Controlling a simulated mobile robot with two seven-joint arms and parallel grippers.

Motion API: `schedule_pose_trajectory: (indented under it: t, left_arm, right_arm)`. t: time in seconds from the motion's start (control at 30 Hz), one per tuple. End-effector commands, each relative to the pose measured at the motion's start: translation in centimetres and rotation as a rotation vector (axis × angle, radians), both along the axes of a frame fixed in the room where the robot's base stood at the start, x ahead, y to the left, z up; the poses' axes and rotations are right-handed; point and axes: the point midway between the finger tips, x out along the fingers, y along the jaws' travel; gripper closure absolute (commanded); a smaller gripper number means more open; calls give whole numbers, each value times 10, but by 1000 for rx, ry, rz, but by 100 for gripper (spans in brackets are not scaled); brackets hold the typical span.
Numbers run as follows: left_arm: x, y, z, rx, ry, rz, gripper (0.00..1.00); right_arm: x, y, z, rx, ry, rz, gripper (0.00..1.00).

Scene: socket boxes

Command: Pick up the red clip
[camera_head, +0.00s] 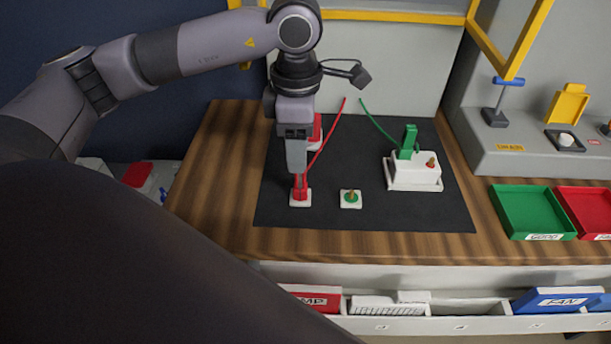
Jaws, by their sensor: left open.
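The red clip (300,192) stands on a small white base on the black mat (365,215), with a red wire running up from it to the right. My left gripper (299,173) points straight down over the red clip. Its jaws are open and its fingertips are at the clip's top, hiding part of it. I cannot tell whether they touch it. My right gripper is not in view.
A small white base with a green ring and post (350,198) stands right of the clip. A green clip (407,142) sits on a white box (415,172) further right. A red block (316,132) is partly hidden behind my gripper. Green (533,211) and red trays (588,208) lie at right.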

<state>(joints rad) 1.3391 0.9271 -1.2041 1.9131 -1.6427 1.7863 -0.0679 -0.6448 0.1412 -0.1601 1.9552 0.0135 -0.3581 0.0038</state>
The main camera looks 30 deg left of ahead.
Motion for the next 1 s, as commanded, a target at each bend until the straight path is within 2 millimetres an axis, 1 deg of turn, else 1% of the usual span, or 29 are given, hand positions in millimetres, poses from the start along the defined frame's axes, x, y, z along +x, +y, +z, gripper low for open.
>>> schedule_pose_trajectory:
  t: [0.17, 0.3, 0.4, 0.5, 0.67, 0.7, 0.77, 0.8, 0.83, 0.87, 1.0]
  left_arm:
    - [1, -1, -22, 1, 4, 0, 49]
    - [4, -1, -44, 2, 3, 1, 49]
    - [4, -1, -55, 0, 2, 1, 49]
    - [4, -1, -59, 0, 0, 1, 49]
    - [4, -1, -59, 0, -1, 0, 49]
    - [4, -1, -59, -1, -1, 0, 52]
    - [4, -1, -59, -1, -1, 0, 72]
    - [4, -1, -59, -1, -1, 0, 85]
    - [4, -1, -58, -1, -1, 0, 94]
    - [4, -1, -58, -1, -1, 0, 100]
    - [4, -1, -58, 0, -1, 0, 100]
  right_arm:
    - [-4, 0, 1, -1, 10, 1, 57]
    - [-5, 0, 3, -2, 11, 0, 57]
    - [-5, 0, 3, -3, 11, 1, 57]
    - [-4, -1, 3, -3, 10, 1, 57]
    - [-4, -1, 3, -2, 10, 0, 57]
    - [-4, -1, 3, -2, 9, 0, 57]
    - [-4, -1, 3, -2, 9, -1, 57]
    - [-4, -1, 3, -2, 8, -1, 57]
    - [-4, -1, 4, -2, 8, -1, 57]
    - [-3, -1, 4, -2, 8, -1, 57]
    - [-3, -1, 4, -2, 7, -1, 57]
